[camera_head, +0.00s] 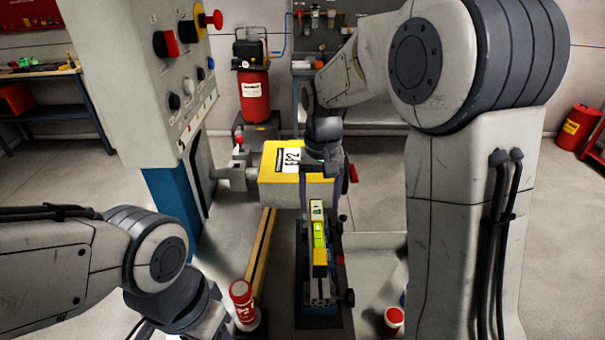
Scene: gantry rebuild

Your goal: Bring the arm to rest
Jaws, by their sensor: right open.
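My right arm reaches in from the right, and its wrist hangs over the middle of the bench. My right gripper (321,190) points down, open, above the near end of the yellow-topped block with a number label (284,165). A spirit level with a yellow-green vial (319,234) lies just below the fingers in the picture, on a narrow dark fixture (320,290). I cannot tell whether the fingers touch anything. My left arm lies low at the left, and its gripper is cut off by the bottom edge.
A control panel (160,75) with a red mushroom button (211,19) stands at the left. Red-and-white cans stand at the lower left (242,300) and lower right (394,318) of the fixture. A red compressor (254,92) and a workbench (45,100) are behind.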

